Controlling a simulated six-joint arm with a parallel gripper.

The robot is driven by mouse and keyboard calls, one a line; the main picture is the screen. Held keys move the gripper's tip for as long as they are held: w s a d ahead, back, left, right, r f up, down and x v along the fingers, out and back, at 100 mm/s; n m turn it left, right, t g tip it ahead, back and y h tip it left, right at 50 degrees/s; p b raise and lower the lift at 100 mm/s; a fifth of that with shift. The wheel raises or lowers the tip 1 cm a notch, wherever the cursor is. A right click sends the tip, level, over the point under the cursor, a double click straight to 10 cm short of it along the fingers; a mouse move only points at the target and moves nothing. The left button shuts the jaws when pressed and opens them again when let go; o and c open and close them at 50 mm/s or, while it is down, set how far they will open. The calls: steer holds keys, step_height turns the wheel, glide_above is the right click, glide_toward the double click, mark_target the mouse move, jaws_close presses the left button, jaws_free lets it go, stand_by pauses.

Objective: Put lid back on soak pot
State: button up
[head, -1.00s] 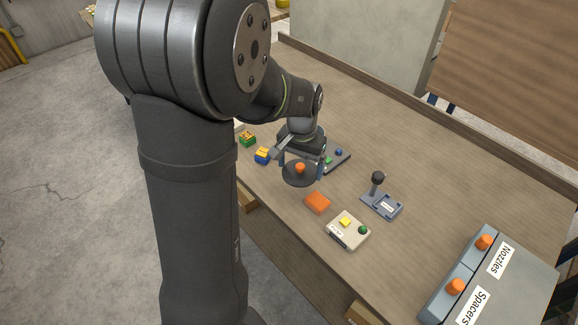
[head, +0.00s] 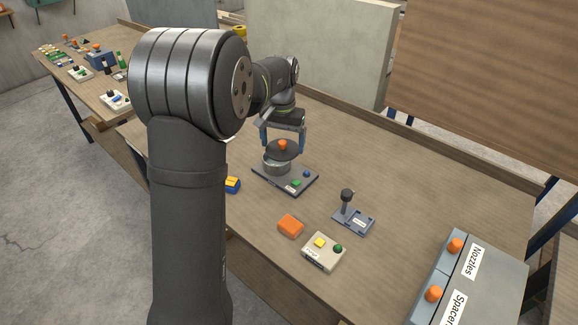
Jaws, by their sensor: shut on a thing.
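The lid (head: 291,153) is a dark round disc with an orange knob on top. My gripper (head: 283,148) is shut on the lid, its two blue-grey fingers on opposite sides of the rim. The lid is over the grey metal soak pot (head: 274,168), looking a little off toward the back right. Part of the pot's side shows below it; I cannot tell whether lid and pot touch.
A blue-and-yellow block (head: 232,185), an orange block (head: 290,226), a button box (head: 323,252) and a lever stand (head: 353,219) are nearby. Grey bins (head: 459,285) with orange knobs stand at the right. The table (head: 400,190) is clear behind the lever.

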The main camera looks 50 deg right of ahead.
mark_target(276, 148)
steer(key=w+d, duration=0.3)
steer(key=w, duration=0.2)
steer(key=shift+s+a+f, duration=0.1)
steer(key=shift+f, duration=1.5)
steer(key=shift+a+f, duration=0.1)
steer(key=shift+f, duration=1.5)
steer(key=shift+f, duration=0.2)
steer(key=o, duration=0.7)
steer(key=shift+o, duration=0.2)
step_height(276, 148, up, 7)
stand_by(0.4)
